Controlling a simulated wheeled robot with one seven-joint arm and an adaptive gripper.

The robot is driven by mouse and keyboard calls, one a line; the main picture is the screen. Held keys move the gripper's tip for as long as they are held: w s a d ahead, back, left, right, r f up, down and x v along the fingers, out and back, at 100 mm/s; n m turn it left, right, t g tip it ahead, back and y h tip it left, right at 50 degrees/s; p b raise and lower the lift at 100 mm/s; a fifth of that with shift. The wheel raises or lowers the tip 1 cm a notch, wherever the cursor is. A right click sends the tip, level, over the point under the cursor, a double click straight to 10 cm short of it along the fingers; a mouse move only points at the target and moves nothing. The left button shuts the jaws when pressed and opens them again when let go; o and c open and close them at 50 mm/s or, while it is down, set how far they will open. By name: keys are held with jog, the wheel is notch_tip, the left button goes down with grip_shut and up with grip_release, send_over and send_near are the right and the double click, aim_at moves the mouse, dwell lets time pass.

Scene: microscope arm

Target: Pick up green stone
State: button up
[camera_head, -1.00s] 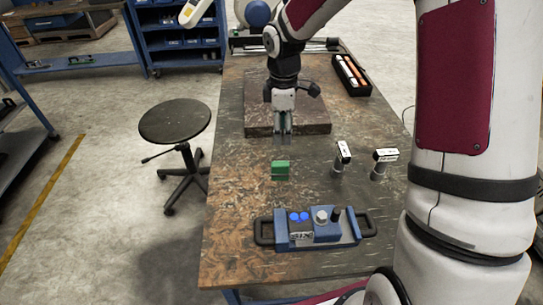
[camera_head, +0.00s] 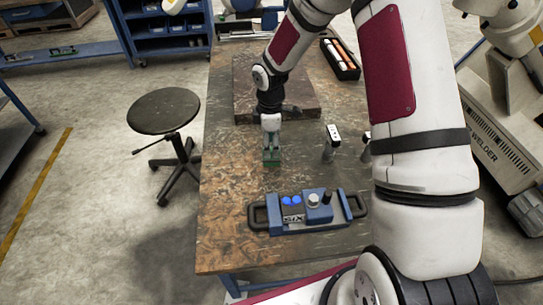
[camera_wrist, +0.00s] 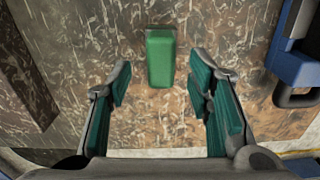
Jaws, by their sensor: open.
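The green stone (camera_head: 271,162) is a small green block lying on the worn brown table in front of the raised slab. In the wrist view the green stone (camera_wrist: 160,58) is near the top middle, just beyond and between the fingertips. My gripper (camera_head: 271,150) is over the stone in the head view, pointing down and partly covering it. In the wrist view my gripper (camera_wrist: 160,82) is open, with teal pads apart on both sides and nothing held between them.
A blue control box with handles (camera_head: 306,212) lies in front of the stone. A small black-and-white device (camera_head: 331,142) stands to the right. The brown slab (camera_head: 247,80) lies behind my gripper. A black tray (camera_head: 341,60) is at the back right. The table left of the stone is clear.

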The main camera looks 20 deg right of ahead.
aim_at(271, 149)
jog(key=shift+s+d+f, duration=0.1)
jog(key=shift+f, duration=1.75)
grip_shut()
jog(key=shift+r, duration=0.15)
notch_tip(271, 149, up, 10)
jog(key=shift+f, duration=0.1)
jog(key=c, duration=0.7)
grip_release()
jog(key=c, duration=0.4)
jog(key=shift+s, duration=0.1)
